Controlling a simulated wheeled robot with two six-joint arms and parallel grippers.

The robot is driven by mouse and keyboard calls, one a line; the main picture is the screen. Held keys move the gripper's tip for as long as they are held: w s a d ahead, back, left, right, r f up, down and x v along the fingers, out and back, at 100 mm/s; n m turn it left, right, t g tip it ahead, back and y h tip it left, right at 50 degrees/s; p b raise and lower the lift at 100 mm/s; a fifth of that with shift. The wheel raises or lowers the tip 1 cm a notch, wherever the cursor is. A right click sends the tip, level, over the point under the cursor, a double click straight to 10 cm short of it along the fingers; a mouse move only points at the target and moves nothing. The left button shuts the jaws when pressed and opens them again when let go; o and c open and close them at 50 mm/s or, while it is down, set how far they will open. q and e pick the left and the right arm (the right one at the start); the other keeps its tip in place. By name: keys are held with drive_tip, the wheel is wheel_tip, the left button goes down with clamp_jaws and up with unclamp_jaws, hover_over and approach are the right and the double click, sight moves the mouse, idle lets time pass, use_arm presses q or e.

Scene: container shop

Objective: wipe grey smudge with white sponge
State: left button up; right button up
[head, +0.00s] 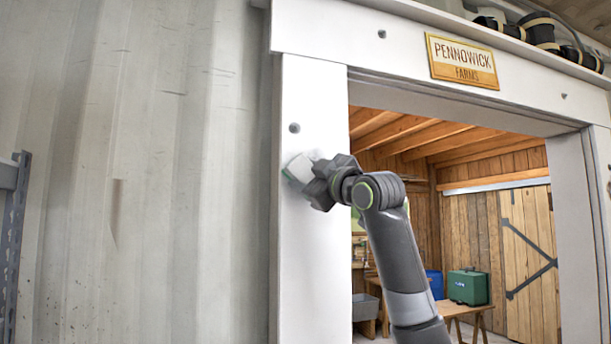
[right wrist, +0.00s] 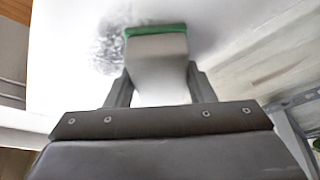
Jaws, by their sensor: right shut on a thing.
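The white sponge (head: 299,169) with a green face is at the white door post, held by my right gripper (head: 312,178). In the right wrist view the sponge (right wrist: 156,47) sits between the two fingers, its green side toward the white surface. It looks to be touching or very close to it. The grey smudge (right wrist: 108,48) shows on the white surface, left of the sponge and partly behind it. In the head view the smudge is mostly hidden by the sponge and gripper. My left gripper is out of view.
The white door frame (head: 312,270) surrounds an opening into a wooden room. Inside are a green box (head: 468,287) on a wooden table and a blue container (head: 434,283). A corrugated wall (head: 140,170) is to the left, with a grey metal rack (head: 12,240) at the edge.

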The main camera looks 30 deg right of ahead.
sight(296, 153)
drive_tip(key=shift+s+d, duration=0.25)
drive_tip(key=shift+d, duration=0.5)
drive_tip(key=shift+s+d, duration=0.2)
drive_tip(key=shift+d, duration=0.55)
drive_tip(key=shift+d+p, duration=0.45)
drive_tip(key=shift+d, duration=0.3)
drive_tip(key=shift+s+d+r, duration=0.6)
drive_tip(key=shift+d+r, duration=0.55)
drive_tip(key=shift+d, duration=1.25)
drive_tip(key=shift+w+a+p, duration=0.15)
drive_tip(key=shift+w+a, duration=0.25)
drive_tip(key=shift+a, duration=1.3)
drive_tip(key=shift+w+a+p, duration=0.15)
drive_tip(key=shift+w+a, duration=0.25)
drive_tip(key=shift+a, duration=1.25)
drive_tip(key=shift+w+a+p, duration=0.15)
drive_tip(key=shift+w+a, duration=0.25)
drive_tip(key=shift+a, duration=1.3)
drive_tip(key=shift+d+r, duration=0.2)
drive_tip(key=shift+r, duration=0.9)
drive_tip(key=s+d, duration=0.2)
drive_tip(key=d, duration=0.8)
drive_tip(key=shift+s, duration=0.25)
